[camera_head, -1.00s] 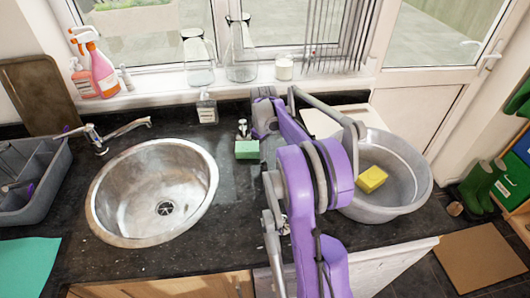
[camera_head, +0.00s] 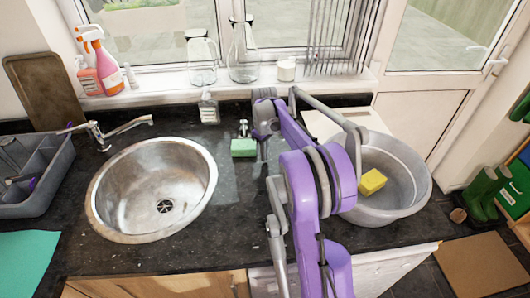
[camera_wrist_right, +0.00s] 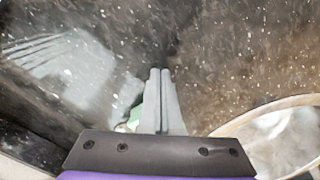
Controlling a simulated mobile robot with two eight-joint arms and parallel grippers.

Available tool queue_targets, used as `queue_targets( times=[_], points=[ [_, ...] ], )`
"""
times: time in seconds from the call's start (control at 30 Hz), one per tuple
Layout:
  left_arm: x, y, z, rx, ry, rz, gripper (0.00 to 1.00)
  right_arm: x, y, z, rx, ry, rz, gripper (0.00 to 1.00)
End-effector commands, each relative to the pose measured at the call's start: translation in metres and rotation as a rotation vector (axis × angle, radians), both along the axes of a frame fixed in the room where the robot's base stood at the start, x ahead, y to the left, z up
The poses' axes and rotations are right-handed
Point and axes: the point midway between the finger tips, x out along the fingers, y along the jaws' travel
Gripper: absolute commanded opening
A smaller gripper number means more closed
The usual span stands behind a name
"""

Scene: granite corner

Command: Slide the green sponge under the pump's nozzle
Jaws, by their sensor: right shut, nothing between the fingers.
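The green sponge (camera_head: 243,148) lies on the dark counter right of the sink. A small pump (camera_head: 243,129) stands just behind it, its nozzle small and hard to make out. My right gripper (camera_head: 262,154) is shut and empty, pointing down close beside the sponge's right end; I cannot tell if they touch. In the right wrist view the shut fingers (camera_wrist_right: 160,100) partly hide the sponge (camera_wrist_right: 137,114), which shows as a green sliver on their left. My left gripper is not in view.
The round steel sink (camera_head: 152,190) is left of the sponge. A labelled bottle (camera_head: 208,108) stands behind at left. A grey basin (camera_head: 410,190) with a yellow sponge (camera_head: 372,182) is at right. Counter between sponge and sink is clear.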

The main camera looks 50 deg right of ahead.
Motion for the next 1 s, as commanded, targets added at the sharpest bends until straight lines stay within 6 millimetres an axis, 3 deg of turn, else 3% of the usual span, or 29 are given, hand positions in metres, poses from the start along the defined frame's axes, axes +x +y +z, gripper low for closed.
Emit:
queue_targets(
  times=[0.07,0.3,0.5,0.77,1.0],
  points=[
    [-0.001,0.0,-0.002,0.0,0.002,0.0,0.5,-0.001,0.004,0.005,0.0,0.0,0.002,0.0],
    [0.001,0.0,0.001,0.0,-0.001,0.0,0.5,0.0,0.003,0.064,0.0,-0.001,0.002,0.0],
    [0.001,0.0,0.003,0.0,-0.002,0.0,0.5,-0.001,0.003,0.092,0.0,0.0,0.002,0.0],
    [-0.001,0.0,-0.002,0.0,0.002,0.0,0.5,-0.002,-0.009,0.096,0.0,0.001,0.171,0.0],
    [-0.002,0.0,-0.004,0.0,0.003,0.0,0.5,-0.001,-0.013,0.082,0.0,0.0,0.238,0.0]
  ],
)
